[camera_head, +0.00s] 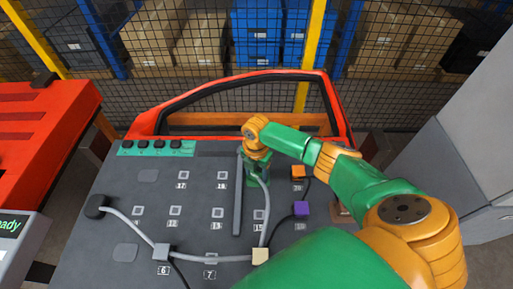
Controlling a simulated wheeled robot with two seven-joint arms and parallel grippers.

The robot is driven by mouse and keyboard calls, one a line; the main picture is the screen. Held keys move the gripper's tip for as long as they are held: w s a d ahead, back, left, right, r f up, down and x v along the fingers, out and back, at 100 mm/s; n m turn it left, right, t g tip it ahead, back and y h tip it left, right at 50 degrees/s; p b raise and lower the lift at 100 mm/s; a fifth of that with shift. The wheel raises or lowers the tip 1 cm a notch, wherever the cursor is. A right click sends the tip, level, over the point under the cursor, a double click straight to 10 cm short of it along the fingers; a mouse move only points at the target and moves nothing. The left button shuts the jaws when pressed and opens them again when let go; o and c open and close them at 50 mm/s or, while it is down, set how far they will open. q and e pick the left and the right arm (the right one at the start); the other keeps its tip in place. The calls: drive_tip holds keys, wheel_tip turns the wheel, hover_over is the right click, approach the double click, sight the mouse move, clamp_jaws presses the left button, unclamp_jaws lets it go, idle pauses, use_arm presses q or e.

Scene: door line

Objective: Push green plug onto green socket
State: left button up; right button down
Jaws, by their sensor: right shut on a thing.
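My right gripper (256,170) points down over the upper right part of the dark door panel (140,205). It is shut on the plug at the end of a pale grey cable (267,215), which I take for the green plug. The gripper's own green and yellow parts hide most of it. The cable runs down from there to a cream clip (260,256). I cannot make out a green socket; the gripper may cover it. I cannot tell whether the plug touches the panel. My left gripper is out of view.
An orange block (298,171) and a purple block (301,208) sit right of the gripper. A raised grey bar (238,200) stands close to its left. Several numbered square sockets and a green strip with black plugs (157,148) lie left. The red door frame (230,78) rises behind.

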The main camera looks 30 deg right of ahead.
drive_tip(key=shift+c, duration=0.3)
unclamp_jaws()
wheel_tip(320, 180, up, 7)
drive_tip(key=shift+r, duration=0.1)
